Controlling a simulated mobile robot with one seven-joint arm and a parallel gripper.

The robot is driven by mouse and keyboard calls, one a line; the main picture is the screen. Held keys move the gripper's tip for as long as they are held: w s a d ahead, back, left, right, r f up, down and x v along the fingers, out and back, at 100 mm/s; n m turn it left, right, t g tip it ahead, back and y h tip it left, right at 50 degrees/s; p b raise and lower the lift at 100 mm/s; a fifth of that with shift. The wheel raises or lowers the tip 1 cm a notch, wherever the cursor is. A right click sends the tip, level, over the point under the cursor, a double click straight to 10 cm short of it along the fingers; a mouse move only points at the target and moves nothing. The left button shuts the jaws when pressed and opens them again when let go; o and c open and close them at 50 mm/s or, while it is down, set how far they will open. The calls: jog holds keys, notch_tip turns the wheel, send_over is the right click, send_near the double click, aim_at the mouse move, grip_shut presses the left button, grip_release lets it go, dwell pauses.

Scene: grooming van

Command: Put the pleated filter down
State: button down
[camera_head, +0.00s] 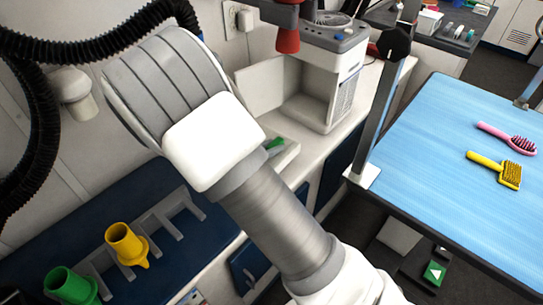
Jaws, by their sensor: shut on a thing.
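The pleated filter (165,78) is a large grey drum with ridges and a pale rim, in the upper left of the head view. It is at the end of my arm, tilted and held up in front of the wall. My gripper (214,140) shows as a white rounded housing against the filter's lower right side. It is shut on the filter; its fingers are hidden. I cannot see the underside of the filter.
A white machine (338,68) with a round top grille stands on the pale counter (302,152). A blue table (425,150) with two brushes is at right. A black hose (45,120) hangs left.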

jog(key=shift+f+b, duration=0.4)
jog(key=shift+f, duration=1.2)
jog(key=shift+f, duration=0.1)
jog(key=shift+f, duration=0.15)
jog(key=c, duration=0.7)
grip_release()
jog(key=shift+o, duration=0.2)
jog(key=shift+r, duration=0.25)
jog(key=shift+s+a+r, duration=0.2)
jog(key=shift+s+a, duration=0.05)
jog(key=p+v, duration=0.1)
jog(key=v, duration=0.5)
jog(key=shift+s+a+r+p, duration=0.1)
jog(key=shift+s+a+p, duration=0.05)
jog(key=shift+s+p, duration=0.2)
